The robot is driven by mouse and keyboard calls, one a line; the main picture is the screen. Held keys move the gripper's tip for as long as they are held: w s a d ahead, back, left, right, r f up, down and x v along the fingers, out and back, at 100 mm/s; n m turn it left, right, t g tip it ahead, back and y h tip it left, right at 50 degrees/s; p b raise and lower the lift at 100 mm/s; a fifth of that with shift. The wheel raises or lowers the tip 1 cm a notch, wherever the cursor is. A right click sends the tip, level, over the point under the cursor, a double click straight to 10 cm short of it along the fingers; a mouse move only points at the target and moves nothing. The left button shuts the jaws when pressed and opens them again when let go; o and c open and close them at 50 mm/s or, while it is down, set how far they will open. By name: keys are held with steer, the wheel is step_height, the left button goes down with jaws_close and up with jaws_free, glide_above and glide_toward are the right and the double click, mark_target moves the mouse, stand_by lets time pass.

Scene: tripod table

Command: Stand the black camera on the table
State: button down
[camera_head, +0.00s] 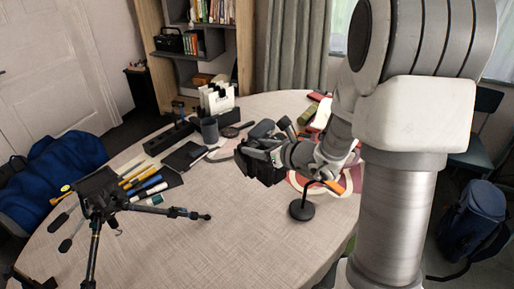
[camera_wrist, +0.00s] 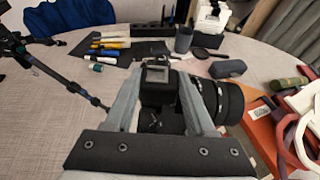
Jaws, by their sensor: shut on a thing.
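The black camera (camera_wrist: 158,82) sits between the two grey fingers of my gripper (camera_wrist: 156,105) in the wrist view. Its lens barrel (camera_wrist: 229,101) sticks out to the right past the right finger. My gripper (camera_head: 268,152) is shut on the camera body. In the head view the camera (camera_head: 260,168) is dark and partly hidden by the gripper, over the middle right of the round table (camera_head: 225,245). I cannot tell whether its underside touches the tabletop.
A tripod (camera_head: 97,215) stands at the left with one leg reaching inward. Pens (camera_head: 140,180) lie behind it. A grey cup (camera_head: 209,130) and a glasses case (camera_wrist: 227,68) are farther back. A black round-based stand (camera_head: 302,209) is close right. The front middle is clear.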

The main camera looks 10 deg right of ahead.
steer(key=shift+n+g+y, duration=0.3)
steer(key=shift+n+y, duration=0.2)
steer(key=shift+n, duration=0.1)
steer(key=f+b, duration=0.4)
steer(key=f, duration=0.1)
steer(key=f+b, duration=0.2)
steer(key=shift+w+d+f, duration=0.2)
steer(key=shift+w+d, duration=0.1)
steer(key=shift+f, duration=0.1)
step_height(320, 180, down, 8)
steer(key=b, duration=0.6)
steer(key=shift+f+b, duration=0.9)
steer(key=shift+b, duration=0.15)
stand_by(0.4)
